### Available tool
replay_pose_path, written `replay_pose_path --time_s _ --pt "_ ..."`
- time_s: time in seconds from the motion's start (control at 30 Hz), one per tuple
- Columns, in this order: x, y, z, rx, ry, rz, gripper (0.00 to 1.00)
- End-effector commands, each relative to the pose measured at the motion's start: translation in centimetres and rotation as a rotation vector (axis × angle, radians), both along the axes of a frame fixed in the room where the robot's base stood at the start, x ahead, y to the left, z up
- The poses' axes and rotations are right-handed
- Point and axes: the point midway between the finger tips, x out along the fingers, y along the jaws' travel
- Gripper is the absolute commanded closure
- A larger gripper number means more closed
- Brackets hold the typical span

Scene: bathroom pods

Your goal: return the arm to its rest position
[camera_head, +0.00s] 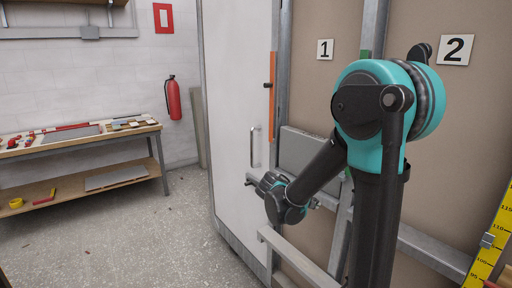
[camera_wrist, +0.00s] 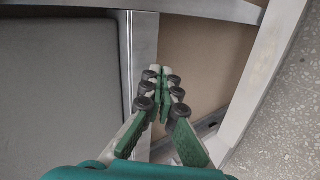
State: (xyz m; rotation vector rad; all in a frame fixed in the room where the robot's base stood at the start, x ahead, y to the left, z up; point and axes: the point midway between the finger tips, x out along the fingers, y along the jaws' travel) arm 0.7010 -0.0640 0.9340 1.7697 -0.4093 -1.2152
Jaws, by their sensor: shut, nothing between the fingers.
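My arm rises on the right of the head view, with its elbow high and its forearm sloping down to the left. My gripper (camera_wrist: 160,75) shows in the wrist view with its green fingers together and nothing between them. In the head view my wrist end is low, in front of the metal frame, and the fingertips are too small to make out. In the wrist view the fingers lie over a metal upright (camera_wrist: 140,60) and a brown panel (camera_wrist: 200,60), beside a grey panel (camera_wrist: 60,90). I cannot tell whether they touch anything.
A white door (camera_head: 228,110) with a handle (camera_head: 254,146) stands left of my arm. A grey box (camera_head: 308,150) and a lower metal rail (camera_head: 298,258) are close to my wrist. A workbench (camera_head: 80,142) stands far left. The floor (camera_head: 130,235) between is mostly clear.

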Motion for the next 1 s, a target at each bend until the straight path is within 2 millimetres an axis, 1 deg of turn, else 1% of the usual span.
replay_pose_path --time_s 0.03,0.07,0.1,0.17,0.2,0.27,0.3,0.4,0.5,0.6,0.7,0.8,1.0 --pt "-1.9 -1.1 -0.9 0.067 0.015 -0.021 1.0" --pt "-3.0 -1.5 -1.5 0.112 0.023 -0.033 1.0" --pt "-4.5 -2.0 -2.4 0.173 0.035 -0.049 1.0" --pt "-6.7 -2.4 -3.6 0.267 0.046 -0.072 1.0" --pt "-8.2 -2.5 -4.4 0.33 0.053 -0.088 1.0" --pt "-10.4 -2.4 -5.5 0.425 0.056 -0.112 1.0" --pt "-11.9 -2.2 -6.3 0.489 0.058 -0.128 1.0" --pt "-15.2 -1.3 -7.9 0.646 0.05 -0.17 1.0" --pt "-17.8 -0.2 -9.0 0.783 0.035 -0.206 1.0" --pt "-19.6 1.0 -9.8 0.891 0.017 -0.234 1.0" --pt "-20.7 1.8 -10.2 0.958 0.004 -0.251 1.0" --pt "-21.1 2.2 -10.4 0.989 -0.003 -0.258 1.0" --pt "-21.1 2.4 -10.4 0.996 -0.004 -0.258 1.0"
